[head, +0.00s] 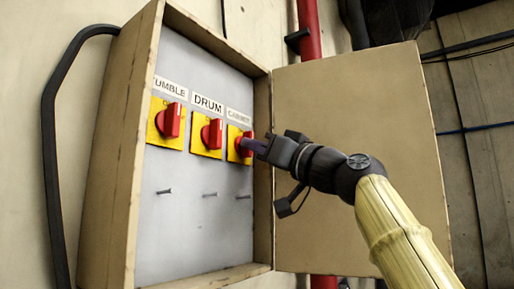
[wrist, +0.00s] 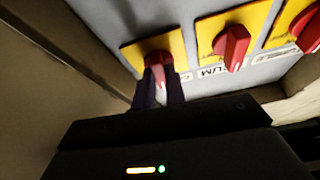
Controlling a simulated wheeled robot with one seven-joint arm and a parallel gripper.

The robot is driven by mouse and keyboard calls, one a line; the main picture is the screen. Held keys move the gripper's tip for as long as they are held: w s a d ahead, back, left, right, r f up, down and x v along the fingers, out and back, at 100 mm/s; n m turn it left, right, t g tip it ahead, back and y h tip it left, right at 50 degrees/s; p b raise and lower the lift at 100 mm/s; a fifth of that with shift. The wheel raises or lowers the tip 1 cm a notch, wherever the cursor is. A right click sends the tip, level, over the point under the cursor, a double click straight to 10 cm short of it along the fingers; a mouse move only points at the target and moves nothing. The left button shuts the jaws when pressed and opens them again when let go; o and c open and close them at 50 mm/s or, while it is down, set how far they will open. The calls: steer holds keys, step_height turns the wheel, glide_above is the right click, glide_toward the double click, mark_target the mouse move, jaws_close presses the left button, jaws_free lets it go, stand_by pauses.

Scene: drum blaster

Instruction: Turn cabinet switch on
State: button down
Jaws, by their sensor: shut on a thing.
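The cabinet switch (head: 240,149) is a red knob on a yellow plate, the rightmost of three in the open wooden box, under a label partly readable as "CABINET". My gripper (head: 254,146) reaches it from the right and is shut on the red knob, hiding part of it. In the wrist view, the knob (wrist: 157,65) of the cabinet switch sits between the two dark fingers (wrist: 159,88) at the left. The knob's exact turn angle is hard to tell.
The drum switch (head: 211,133) and tumble switch (head: 168,121) are to the left, with red knobs on yellow plates. The open door (head: 345,100) stands at the right behind my arm. Several small pegs (head: 164,191) stick out below the switches. The wooden frame (head: 262,190) is close right of the cabinet switch.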

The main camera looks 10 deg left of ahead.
steer(key=c, duration=1.4)
jaws_free()
steer(key=shift+c, duration=0.2)
steer(key=b+v, duration=1.1)
steer(key=v, duration=0.6)
steer(key=shift+s+d, duration=0.15)
steer(key=shift+o, duration=0.3)
